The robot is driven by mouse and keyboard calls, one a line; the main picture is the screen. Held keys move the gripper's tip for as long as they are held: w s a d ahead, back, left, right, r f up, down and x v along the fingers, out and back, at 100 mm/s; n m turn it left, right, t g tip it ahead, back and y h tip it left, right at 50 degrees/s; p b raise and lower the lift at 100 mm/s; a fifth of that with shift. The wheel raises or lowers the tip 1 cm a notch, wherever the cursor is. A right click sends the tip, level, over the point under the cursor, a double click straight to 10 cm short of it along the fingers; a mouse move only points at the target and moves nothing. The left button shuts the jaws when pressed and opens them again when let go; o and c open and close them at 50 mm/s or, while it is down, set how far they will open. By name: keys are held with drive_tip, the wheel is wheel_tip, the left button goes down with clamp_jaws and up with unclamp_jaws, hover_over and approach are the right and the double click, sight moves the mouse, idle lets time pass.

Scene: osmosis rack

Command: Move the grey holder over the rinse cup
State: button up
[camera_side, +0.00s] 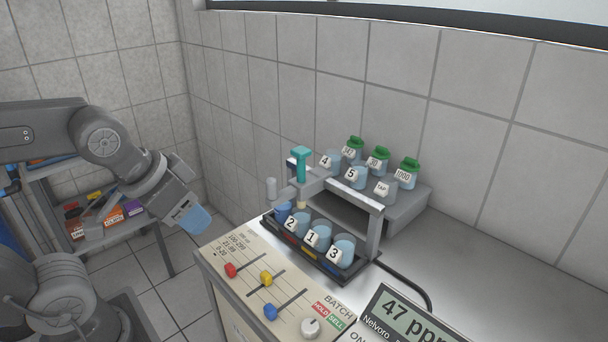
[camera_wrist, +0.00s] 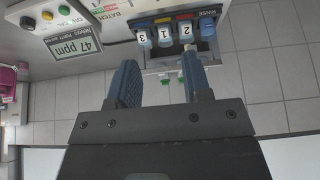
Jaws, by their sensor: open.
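The grey holder (camera_side: 288,193) sits at the left end of the grey rail in the side view, with a grey knob sticking out toward the front. A teal-topped probe (camera_side: 301,165) stands upright in it, its pale tip low near cup 2 and the rinse cup; I cannot tell exactly which it is above. The rinse cup (camera_side: 282,211) is blue, leftmost in the black tray; it also shows under its label in the wrist view (camera_wrist: 208,31). My gripper (camera_side: 194,219) is open and empty, left of the rack and apart from it; its blue fingers show in the wrist view (camera_wrist: 161,80).
Cups 2 (camera_side: 299,225), 1 (camera_side: 318,238) and 3 (camera_side: 343,249) fill the tray's other places. Several cups and green-capped bottles stand on the raised shelf (camera_side: 405,205) behind. The slider panel (camera_side: 255,270) and ppm meter (camera_side: 405,313) lie in front.

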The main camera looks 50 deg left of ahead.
drive_tip(key=shift+o, duration=0.2)
drive_tip(key=shift+o, duration=0.5)
drive_tip(key=shift+r, duration=0.1)
wheel_tip(320, 180, up, 5)
drive_tip(key=m+g, duration=0.6)
drive_tip(key=m, duration=0.3)
hover_over(271, 179)
wheel_tip(271, 179, down, 13)
drive_tip(key=shift+r, duration=0.15)
drive_tip(key=shift+c, duration=0.3)
clamp_jaws()
